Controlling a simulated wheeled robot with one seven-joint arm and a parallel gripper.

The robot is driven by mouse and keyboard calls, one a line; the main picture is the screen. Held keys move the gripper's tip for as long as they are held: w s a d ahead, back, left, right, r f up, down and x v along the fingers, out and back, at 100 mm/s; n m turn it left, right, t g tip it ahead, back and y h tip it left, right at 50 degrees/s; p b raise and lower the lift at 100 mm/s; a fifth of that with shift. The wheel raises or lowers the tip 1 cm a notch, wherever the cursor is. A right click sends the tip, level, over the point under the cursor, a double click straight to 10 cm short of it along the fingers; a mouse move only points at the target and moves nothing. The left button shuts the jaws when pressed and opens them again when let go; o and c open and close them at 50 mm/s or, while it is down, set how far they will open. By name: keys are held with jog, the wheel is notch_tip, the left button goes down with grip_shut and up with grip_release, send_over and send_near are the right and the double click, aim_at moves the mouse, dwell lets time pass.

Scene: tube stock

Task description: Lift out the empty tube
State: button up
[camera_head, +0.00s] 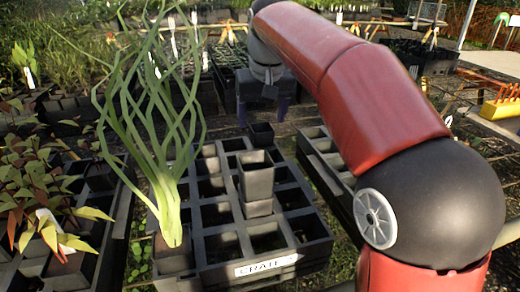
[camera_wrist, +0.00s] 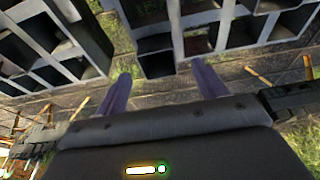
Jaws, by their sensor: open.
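Another square tube (camera_head: 256,178) stands tall near the crate's middle, with no plant visible. A tube (camera_head: 174,260) at the front left corner holds a tall green plant (camera_head: 165,190).
A second crate (camera_head: 340,188) stands close on the right. Dark pots with leafy reddish plants (camera_head: 40,185) crowd the left. More trays (camera_head: 232,70) lie behind my gripper. Many of the labelled crate's cells look vacant. The tall plant rises left of my arm.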

aim_at(262, 128)
jog(key=x, duration=0.4)
jog(key=shift+s+d, duration=0.15)
jog(key=c, duration=1.3)
